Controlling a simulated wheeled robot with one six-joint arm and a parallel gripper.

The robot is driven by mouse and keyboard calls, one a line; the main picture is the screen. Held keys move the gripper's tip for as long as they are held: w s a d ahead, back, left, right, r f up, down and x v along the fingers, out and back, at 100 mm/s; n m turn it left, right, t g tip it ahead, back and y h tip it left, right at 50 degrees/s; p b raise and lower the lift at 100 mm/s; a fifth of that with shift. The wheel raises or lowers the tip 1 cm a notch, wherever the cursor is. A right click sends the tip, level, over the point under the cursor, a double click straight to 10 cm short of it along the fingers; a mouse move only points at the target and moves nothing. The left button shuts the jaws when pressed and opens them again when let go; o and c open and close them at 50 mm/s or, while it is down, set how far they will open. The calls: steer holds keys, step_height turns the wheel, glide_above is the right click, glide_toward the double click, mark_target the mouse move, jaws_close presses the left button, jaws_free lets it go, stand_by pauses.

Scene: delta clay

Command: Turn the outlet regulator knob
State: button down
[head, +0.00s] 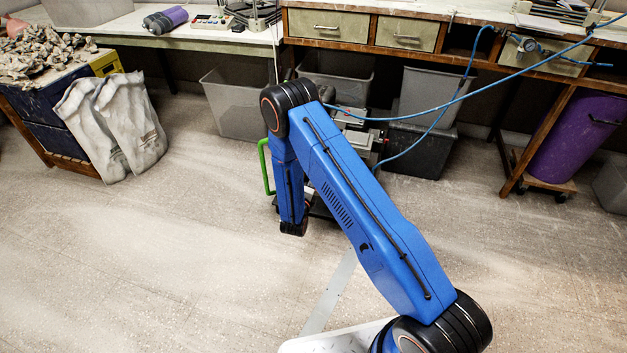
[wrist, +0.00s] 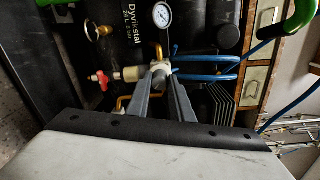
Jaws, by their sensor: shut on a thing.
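In the wrist view my gripper (wrist: 160,80) reaches up from the bottom with its two grey fingers on either side of a small pale grey knob (wrist: 160,68), which I take to be the outlet regulator knob. The fingers are shut on it and cover part of it. A round white pressure gauge (wrist: 162,15) stands above the knob, by the black tank (wrist: 205,20) with white lettering. In the head view my blue arm hides the gripper, the knob and much of the compressor (head: 355,140).
A red valve handle (wrist: 101,79) and a brass fitting (wrist: 97,31) are left of the knob. Blue hoses (wrist: 215,60) run to its right. A green handle (wrist: 290,22) is at upper right. Grey bins (head: 235,105) stand under the workbench (head: 240,40). The floor (head: 150,250) at left is clear.

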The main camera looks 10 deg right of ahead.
steer(key=shift+a+f+n+h, duration=0.1)
steer(key=shift+n+h, duration=0.2)
steer(key=shift+n, duration=3.8)
steer(key=c, duration=1.6)
jaws_free()
steer(key=shift+o, duration=0.2)
steer(key=v, duration=1.7)
steer(key=shift+a, duration=0.25)
steer(key=shift+r+g, duration=0.25)
steer(key=shift+g, duration=0.05)
